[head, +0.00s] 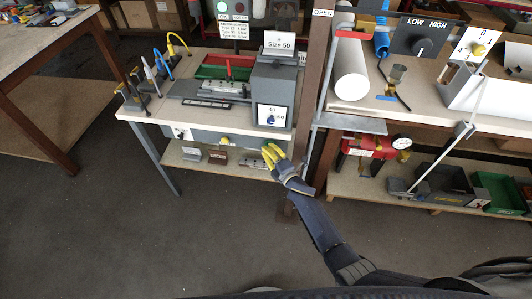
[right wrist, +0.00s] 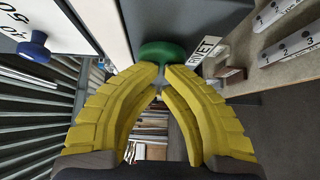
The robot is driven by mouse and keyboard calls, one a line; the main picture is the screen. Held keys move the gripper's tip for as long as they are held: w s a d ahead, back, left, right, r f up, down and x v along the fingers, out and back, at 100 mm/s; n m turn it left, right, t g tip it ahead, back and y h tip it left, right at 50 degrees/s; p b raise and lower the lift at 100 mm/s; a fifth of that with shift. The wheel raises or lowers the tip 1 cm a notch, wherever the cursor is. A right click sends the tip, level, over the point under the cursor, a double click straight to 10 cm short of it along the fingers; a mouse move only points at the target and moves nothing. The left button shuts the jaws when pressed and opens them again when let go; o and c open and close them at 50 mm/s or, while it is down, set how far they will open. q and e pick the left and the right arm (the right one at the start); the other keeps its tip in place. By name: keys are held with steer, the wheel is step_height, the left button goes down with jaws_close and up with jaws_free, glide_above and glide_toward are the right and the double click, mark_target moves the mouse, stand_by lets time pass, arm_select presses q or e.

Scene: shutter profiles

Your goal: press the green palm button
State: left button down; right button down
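The green palm button (right wrist: 162,52) is a round dark green mushroom head in the right wrist view, on the edge of a grey housing beside a RIVET label (right wrist: 206,47). My right gripper (right wrist: 164,71) has yellow fingers with their tips brought together at the button's near edge. I cannot tell whether they touch it. In the head view the right gripper (head: 270,153) is at the front edge of the left bench, below the grey Size 50 machine (head: 272,85). My left gripper is out of view.
A blue knob (right wrist: 33,47) on a white 40/50 dial is left of the button in the right wrist view. A brown post (head: 318,110) stands just right of the gripper between the benches. The floor (head: 220,225) in front is clear.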

steer(key=s+a+v, duration=0.1)
steer(key=a+v, duration=0.1)
steer(key=v, duration=1)
steer(key=shift+s, duration=0.45)
steer(key=shift+a, duration=0.1)
stand_by(0.4)
steer(key=s+d+f+m+g+h, duration=0.2)
steer(key=s+d+f+m, duration=0.2)
steer(key=f, duration=0.6)
steer(key=s+d+f+m+g+h, duration=0.25)
steer(key=s+f+m, duration=0.25)
steer(key=f, duration=0.5)
steer(key=s+d+f+m+g+h, duration=0.2)
steer(key=s+d+f+m, duration=0.2)
steer(key=f, duration=0.5)
steer(key=s+d+f+m+g, duration=0.2)
steer(key=s+f, duration=0.3)
steer(key=s, duration=0.7)
steer(key=s+d+f+m+g+h, duration=0.1)
steer(key=s+f, duration=0.5)
steer(key=s, duration=0.7)
steer(key=s+d+f+m+g, duration=0.3)
steer(key=s+f+g, duration=0.2)
steer(key=s, duration=0.7)
steer(key=shift+s+d+f+m, duration=0.15)
steer(key=shift+s+f+m, duration=0.15)
steer(key=shift+s+f, duration=0.15)
